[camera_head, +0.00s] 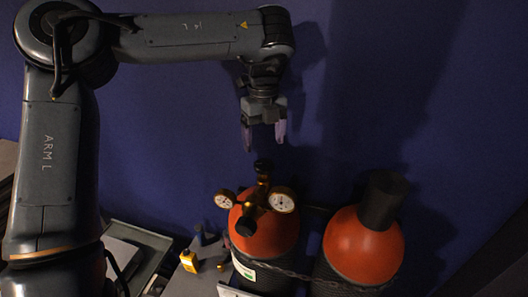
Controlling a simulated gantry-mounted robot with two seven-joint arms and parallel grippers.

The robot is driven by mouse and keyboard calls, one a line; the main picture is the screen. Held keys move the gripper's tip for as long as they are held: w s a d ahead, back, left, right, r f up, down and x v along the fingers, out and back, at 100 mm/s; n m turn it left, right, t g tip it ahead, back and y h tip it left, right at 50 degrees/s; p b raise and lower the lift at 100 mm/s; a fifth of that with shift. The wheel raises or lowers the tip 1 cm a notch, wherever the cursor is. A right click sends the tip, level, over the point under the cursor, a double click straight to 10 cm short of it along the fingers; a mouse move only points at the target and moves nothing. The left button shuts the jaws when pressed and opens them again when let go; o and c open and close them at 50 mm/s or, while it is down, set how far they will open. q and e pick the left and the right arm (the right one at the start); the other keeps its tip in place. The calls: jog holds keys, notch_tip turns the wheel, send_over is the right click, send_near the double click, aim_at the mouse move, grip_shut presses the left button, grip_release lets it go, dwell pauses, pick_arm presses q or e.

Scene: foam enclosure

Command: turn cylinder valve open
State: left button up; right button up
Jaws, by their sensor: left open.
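A gas cylinder (281,236) with an orange-red top stands at the bottom centre. It carries a brass valve and regulator (262,188) with two round gauges, one on each side. A dark knob (263,166) sits at the top of the brass fitting, and another dark knob (247,225) faces the front. My left gripper (264,143) hangs pointing down just above the top knob in the picture. Its two purple-tipped fingers are apart with nothing between them. I cannot tell the exact gap to the knob. My right gripper is not in view.
A second orange-red cylinder (362,248) with a dark cap (383,200) stands to the right. A chain (300,275) runs across both. A small yellow object (189,261) and a grey tray (142,240) are at lower left. The blue wall (400,90) behind is bare.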

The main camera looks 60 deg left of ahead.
pick_arm(q)
jog(key=shift+r, duration=2)
